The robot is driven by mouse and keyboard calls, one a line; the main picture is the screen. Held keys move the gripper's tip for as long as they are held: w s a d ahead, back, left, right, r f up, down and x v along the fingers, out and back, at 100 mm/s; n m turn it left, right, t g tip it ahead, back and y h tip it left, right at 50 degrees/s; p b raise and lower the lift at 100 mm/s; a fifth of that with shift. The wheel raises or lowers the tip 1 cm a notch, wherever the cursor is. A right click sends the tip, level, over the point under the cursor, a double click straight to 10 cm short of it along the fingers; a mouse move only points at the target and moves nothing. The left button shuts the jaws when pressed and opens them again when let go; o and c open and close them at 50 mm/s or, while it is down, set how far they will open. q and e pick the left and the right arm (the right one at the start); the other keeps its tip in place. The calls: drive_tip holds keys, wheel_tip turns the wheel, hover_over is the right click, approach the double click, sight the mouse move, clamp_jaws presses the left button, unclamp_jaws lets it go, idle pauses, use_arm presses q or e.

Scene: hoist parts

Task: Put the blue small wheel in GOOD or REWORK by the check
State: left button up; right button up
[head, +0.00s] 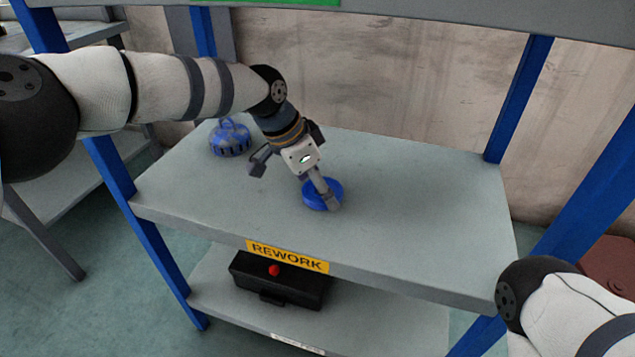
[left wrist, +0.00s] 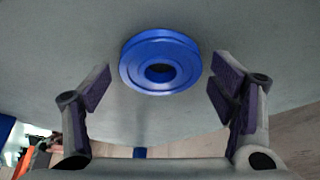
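The blue small wheel (head: 316,194) lies flat on the shelf board (head: 430,220) that carries the yellow REWORK label (head: 287,257). In the left wrist view the wheel (left wrist: 160,62) is a round blue disc with a dark centre hole. My left gripper (head: 328,201) is over the wheel, pointing down. In the left wrist view its two fingers (left wrist: 160,92) stand wide apart on either side of the wheel, with gaps to it. My right gripper is out of view; only part of my right arm shows at the lower right. No GOOD label is readable.
A blue hoist-like part (head: 230,139) stands at the back left of the same shelf. A black box with a red knob (head: 280,281) sits on the lower shelf. Blue posts (head: 518,100) frame the rack. The right half of the REWORK shelf is clear.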

sight(309, 194)
use_arm(q)
drive_tip(key=shift+r, duration=0.15)
drive_tip(key=p+v, duration=0.1)
drive_tip(key=v, duration=0.4)
drive_tip(key=shift+w, duration=0.1)
drive_tip(key=s+a, duration=0.2)
drive_tip(key=a, duration=0.1)
drive_tip(key=s+a, duration=0.2)
drive_tip(key=a, duration=0.2)
drive_tip(key=s+a+p, duration=0.1)
drive_tip(key=a, duration=0.2)
drive_tip(key=shift+s+a, duration=0.4)
